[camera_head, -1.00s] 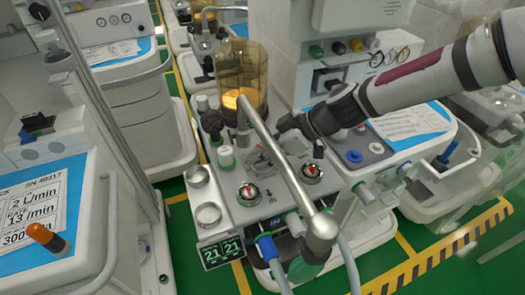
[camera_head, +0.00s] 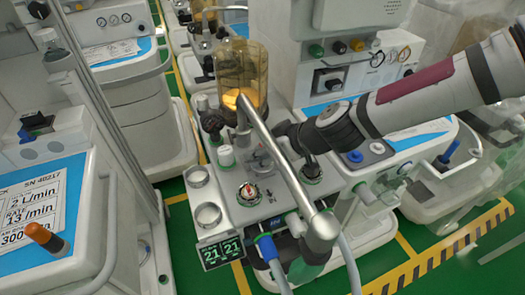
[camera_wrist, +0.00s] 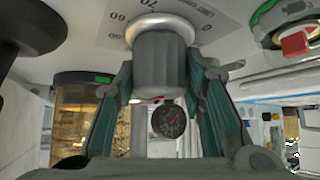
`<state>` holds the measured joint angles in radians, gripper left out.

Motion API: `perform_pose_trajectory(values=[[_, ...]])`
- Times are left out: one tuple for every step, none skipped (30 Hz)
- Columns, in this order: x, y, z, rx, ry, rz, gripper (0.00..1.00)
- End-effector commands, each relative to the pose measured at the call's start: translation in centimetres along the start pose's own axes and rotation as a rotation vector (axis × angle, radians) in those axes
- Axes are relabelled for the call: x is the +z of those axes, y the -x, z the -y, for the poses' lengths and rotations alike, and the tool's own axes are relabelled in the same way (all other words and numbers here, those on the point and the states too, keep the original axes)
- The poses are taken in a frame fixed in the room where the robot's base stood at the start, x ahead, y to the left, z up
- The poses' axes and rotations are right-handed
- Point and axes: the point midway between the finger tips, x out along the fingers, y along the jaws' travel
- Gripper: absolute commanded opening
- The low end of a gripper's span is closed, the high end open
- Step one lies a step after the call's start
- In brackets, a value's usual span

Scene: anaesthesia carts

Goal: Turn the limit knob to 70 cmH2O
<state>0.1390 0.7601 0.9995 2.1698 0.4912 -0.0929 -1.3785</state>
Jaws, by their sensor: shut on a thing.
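The limit knob (camera_wrist: 160,60) is a grey, ridged cylinder on a bright metal collar in the wrist view. The fingers of my gripper (camera_wrist: 161,82) are on both sides of it, shut on it. Behind the knob is a grey scale plate (camera_wrist: 110,14) with "60", "70", "0" and part of the word "LIMIT", partly covered by knob and collar. I cannot read a pointer on the knob. In the head view my gripper (camera_head: 290,136) is over the machine's top panel, behind the slanted metal bar, and the knob cannot be made out there.
The slanted metal bar (camera_head: 280,165) crosses in front of my gripper. An amber cylinder (camera_head: 242,75) stands behind left. A red-centred dial (camera_head: 249,193) is on the panel and two round metal cups (camera_head: 207,215) are left of it. The display (camera_head: 220,251) shows 21 and 21.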

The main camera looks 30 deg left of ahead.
Motion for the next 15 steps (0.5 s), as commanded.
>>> perform_pose_trajectory(values=[[0.05,0.01,-0.08,0.001,-0.001,0.001,0.09],[0.05,0.01,-0.08,0.001,0.000,0.001,0.09],[0.05,0.01,-0.09,0.001,0.000,0.001,0.09],[0.05,0.01,-0.09,0.001,0.000,0.001,0.09],[0.05,0.01,-0.09,0.001,0.000,0.001,0.09],[0.06,0.01,-0.09,0.001,0.000,0.001,0.46],[0.05,0.01,-0.09,0.000,0.000,0.001,0.53],[0.05,0.01,-0.08,0.000,0.000,0.001,0.58],[0.05,0.01,-0.07,0.000,0.000,0.001,0.58],[0.04,0.01,-0.07,0.000,0.001,0.001,0.58],[0.04,0.01,-0.06,0.000,0.001,0.001,0.58],[0.04,0.01,-0.06,0.000,0.001,0.001,0.58],[0.03,0.01,-0.05,-0.001,0.001,0.001,0.58],[0.03,0.01,-0.05,-0.001,0.001,0.001,0.58],[0.03,0.01,-0.05,-0.001,0.001,0.001,0.58]])
